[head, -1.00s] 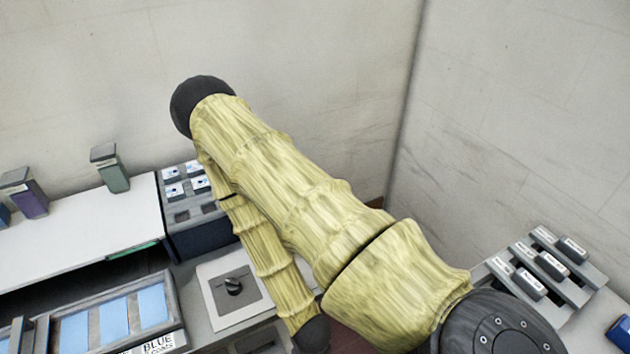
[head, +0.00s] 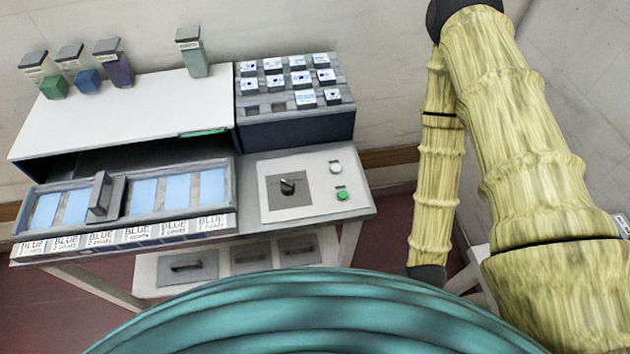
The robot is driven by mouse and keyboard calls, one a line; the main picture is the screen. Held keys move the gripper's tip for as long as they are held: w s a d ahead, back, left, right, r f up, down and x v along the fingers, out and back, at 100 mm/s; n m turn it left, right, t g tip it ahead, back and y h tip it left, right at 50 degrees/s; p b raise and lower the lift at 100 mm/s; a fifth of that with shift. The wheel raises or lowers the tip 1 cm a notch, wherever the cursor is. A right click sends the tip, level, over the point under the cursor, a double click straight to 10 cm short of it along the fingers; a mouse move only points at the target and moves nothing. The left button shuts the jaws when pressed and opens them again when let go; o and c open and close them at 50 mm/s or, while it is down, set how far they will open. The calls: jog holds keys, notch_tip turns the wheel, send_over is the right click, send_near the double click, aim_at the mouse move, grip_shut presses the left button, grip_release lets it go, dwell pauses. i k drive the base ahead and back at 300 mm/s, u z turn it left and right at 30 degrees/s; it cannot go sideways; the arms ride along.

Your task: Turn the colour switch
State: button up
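The colour switch appears to be the black rotary knob (head: 288,187) on a grey square plate. It is set in a white control panel (head: 272,213) on the bench, right of the window frame. A green button (head: 342,194) and a white button (head: 335,167) sit on the panel's right side. The knob's exact pointing is too small to read. My yellow arm stands at the right, clear of the panel. My gripper is not visible in the head view.
A white-topped tunnel (head: 140,107) stands left, with several labelled bottles along its back. A dark rack (head: 300,130) of white-topped blocks stands behind the panel. A framed tray (head: 130,222) with blue panes and "BLUE 2 coats" cards lies at front. Drawers (head: 190,268) sit below.

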aim_at(287, 187)
jog(key=u, duration=0.5)
jog(key=k, duration=1)
jog(key=z, duration=0.15)
jog(key=i, duration=0.5)
jog(key=z, duration=0.05)
